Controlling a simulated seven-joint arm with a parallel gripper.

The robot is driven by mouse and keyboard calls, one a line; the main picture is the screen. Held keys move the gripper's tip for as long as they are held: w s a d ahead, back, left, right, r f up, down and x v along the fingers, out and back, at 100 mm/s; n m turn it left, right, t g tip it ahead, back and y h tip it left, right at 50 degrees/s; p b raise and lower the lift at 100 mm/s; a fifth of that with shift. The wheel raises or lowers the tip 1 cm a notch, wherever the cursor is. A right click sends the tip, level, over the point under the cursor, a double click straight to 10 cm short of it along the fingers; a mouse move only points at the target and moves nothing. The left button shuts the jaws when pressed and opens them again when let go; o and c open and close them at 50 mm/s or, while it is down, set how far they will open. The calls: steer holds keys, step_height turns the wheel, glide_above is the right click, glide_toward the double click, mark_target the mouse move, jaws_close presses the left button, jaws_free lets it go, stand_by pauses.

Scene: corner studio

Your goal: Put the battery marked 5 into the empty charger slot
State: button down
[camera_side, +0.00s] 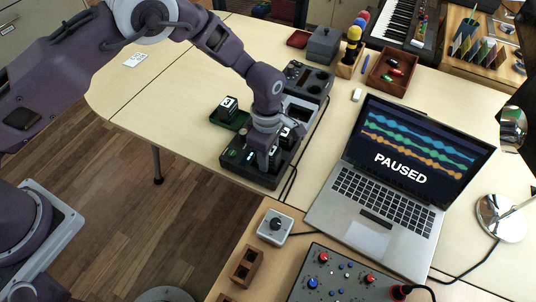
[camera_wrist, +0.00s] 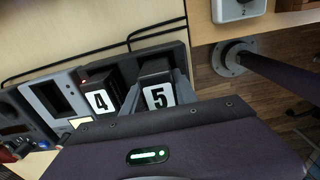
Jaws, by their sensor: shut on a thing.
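The battery marked 5 (camera_wrist: 158,96) is between the fingers of my gripper (camera_wrist: 157,90) in the wrist view, its white label facing the camera. My gripper (camera_side: 268,158) is shut on it, low over the black charger (camera_side: 240,170). The battery marked 4 (camera_wrist: 101,101) stands beside it in the charger (camera_wrist: 125,63), with a red light near it. My fingers hide most of battery 5 in the side view. I cannot tell whether its base is fully seated in the slot or just above it.
A laptop (camera_side: 375,205) reading PAUSED stands to the right, with cables between. A grey switch box (camera_side: 275,226) is in front.

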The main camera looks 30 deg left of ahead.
steer(key=shift+s+r, duration=0.15)
steer(key=shift+r, duration=0.15)
steer(key=shift+w+r, duration=0.1)
steer(key=shift+w, duration=0.1)
stand_by(0.5)
steer(key=shift+s+f, duration=0.1)
steer(key=shift+f, duration=0.75)
steer(key=shift+r, duration=0.15)
steer(key=shift+r, duration=0.7)
stand_by(0.5)
steer(key=shift+f, duration=0.65)
